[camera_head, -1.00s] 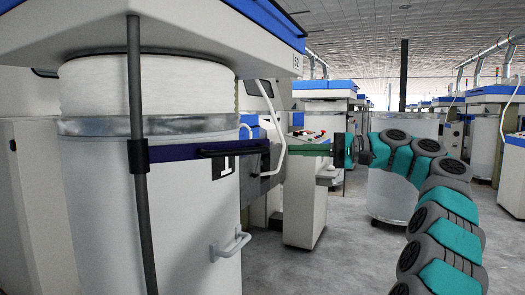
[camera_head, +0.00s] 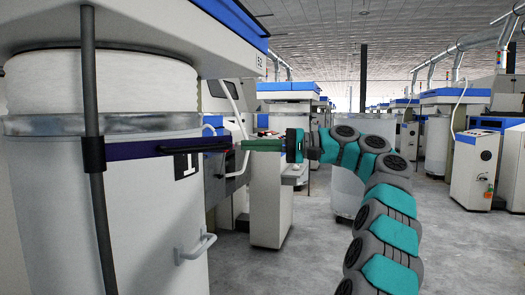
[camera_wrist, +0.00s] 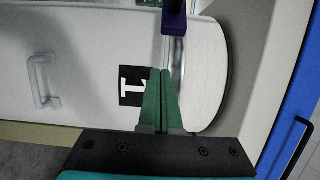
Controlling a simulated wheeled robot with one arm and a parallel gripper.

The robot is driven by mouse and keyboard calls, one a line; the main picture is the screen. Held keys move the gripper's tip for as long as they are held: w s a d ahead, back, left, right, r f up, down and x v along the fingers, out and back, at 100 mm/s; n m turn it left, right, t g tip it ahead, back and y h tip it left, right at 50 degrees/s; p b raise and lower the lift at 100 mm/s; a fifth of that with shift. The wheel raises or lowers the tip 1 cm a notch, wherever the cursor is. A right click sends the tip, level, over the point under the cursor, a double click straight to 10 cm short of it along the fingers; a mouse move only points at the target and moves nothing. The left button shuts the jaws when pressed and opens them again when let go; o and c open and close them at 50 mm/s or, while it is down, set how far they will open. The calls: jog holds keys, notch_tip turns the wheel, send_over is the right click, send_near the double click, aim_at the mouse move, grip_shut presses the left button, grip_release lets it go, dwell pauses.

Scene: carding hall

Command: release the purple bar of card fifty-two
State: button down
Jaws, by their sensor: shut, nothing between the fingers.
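Card fifty-two (camera_head: 225,50) is the large machine at the left, with "52" on its corner. Its purple bar (camera_head: 150,149) runs level from a dark clamp on the vertical rod (camera_head: 91,100), across the front of the white can (camera_head: 60,220). In the wrist view, the purple bar (camera_wrist: 174,16) shows at the top, apart from my fingertips (camera_wrist: 160,72).
The can has a side handle (camera_head: 195,248) and a black label marked 1. A grey-white machine (camera_head: 268,205) stands behind my gripper. Other cards and a control cabinet (camera_head: 474,165) stand to the right, with open grey floor between.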

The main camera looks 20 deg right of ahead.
jog(key=shift+s+a+b, duration=0.3)
jog(key=shift+a+b, duration=0.2)
jog(key=shift+a, duration=0.25)
jog(key=shift+s+a+b, duration=0.3)
jog(key=shift+a+b, duration=0.25)
jog(key=shift+a, duration=0.2)
jog(key=shift+s+a+b, duration=0.3)
jog(key=shift+a+b, duration=0.2)
jog(key=shift+a, duration=0.25)
jog(key=shift+s, duration=0.15)
jog(key=s+a+m+t+h+p, duration=0.1)
jog(key=s+m+t+h, duration=0.2)
jog(key=s, duration=0.6)
jog(key=s+a+m+t+h, duration=0.2)
jog(key=s+m+t+h, duration=0.2)
jog(key=s, duration=0.6)
jog(key=s+a+m+t+h+p, duration=0.1)
jog(key=s+m+t+h, duration=0.3)
jog(key=s, duration=0.5)
jog(key=shift+s+a+h+p, duration=0.35)
jog(key=shift+s+a+h, duration=0.05)
jog(key=shift+a+h, duration=0.35)
